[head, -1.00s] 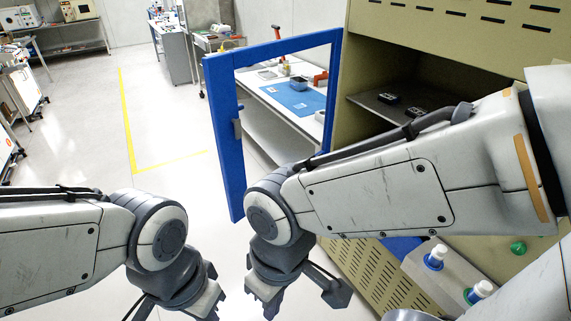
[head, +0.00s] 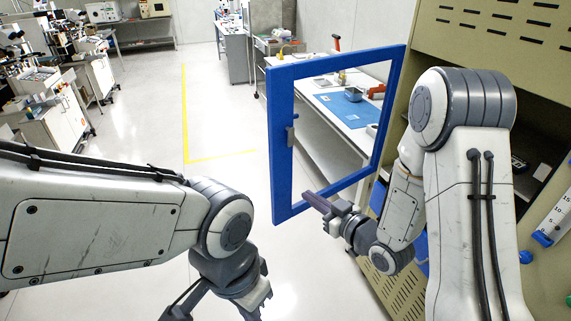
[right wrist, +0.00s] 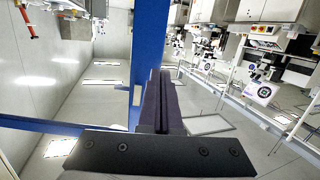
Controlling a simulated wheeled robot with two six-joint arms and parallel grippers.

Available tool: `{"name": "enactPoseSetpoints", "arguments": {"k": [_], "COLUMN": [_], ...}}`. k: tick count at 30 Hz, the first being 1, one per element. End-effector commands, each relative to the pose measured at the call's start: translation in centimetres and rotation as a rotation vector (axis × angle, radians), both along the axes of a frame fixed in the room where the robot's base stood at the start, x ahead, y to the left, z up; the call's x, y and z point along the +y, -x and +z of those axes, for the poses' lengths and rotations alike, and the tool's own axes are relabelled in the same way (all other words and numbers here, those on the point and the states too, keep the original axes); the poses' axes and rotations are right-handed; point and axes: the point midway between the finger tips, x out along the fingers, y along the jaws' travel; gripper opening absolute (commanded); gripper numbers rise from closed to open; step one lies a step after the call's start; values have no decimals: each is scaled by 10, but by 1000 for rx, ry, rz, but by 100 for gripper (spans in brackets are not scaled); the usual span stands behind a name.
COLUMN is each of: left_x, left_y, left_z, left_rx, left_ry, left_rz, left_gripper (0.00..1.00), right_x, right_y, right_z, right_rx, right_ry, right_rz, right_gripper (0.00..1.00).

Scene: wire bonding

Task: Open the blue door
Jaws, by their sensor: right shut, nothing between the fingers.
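The blue door (head: 280,165) is a blue frame with a see-through middle, standing swung out from the beige cabinet (head: 440,50). Its grey handle (head: 291,132) is on the far-left upright. My right gripper (head: 312,198) is shut and empty near the door's lower edge; I cannot tell whether it touches. In the right wrist view the shut fingers (right wrist: 161,95) point along the blue upright (right wrist: 150,35), which shows just beyond them. My left gripper (head: 258,300) hangs low at the bottom edge, and its fingers are partly cut off.
The cabinet's dark opening, with a shelf, is partly hidden by my right arm. Behind the door stands a white workbench with a blue mat (head: 350,108). Clear floor with a yellow line (head: 185,120) lies to the left; carts and benches stand farther left.

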Motion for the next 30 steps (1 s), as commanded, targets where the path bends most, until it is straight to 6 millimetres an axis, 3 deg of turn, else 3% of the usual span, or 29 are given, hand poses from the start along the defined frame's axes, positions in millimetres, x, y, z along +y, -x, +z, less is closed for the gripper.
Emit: {"name": "enactPoseSetpoints", "arguments": {"k": [6,11,24,30], "left_x": [0,0,0,0], "left_y": [0,0,0,0], "left_z": [3,10,44,55], "left_rx": [0,0,0,0], "left_ry": [0,0,0,0], "left_rz": [0,0,0,0], "left_gripper": [0,0,0,0], "right_x": [-14,-6,46,59], "right_y": [2,-10,-84,-105], "right_z": [13,17,19,17], "right_rx": [-86,-97,-97,-95], "right_ry": [-117,-125,-125,-125], "right_rz": [-11,-9,-9,-11], "right_gripper": [0,0,0,0]}}
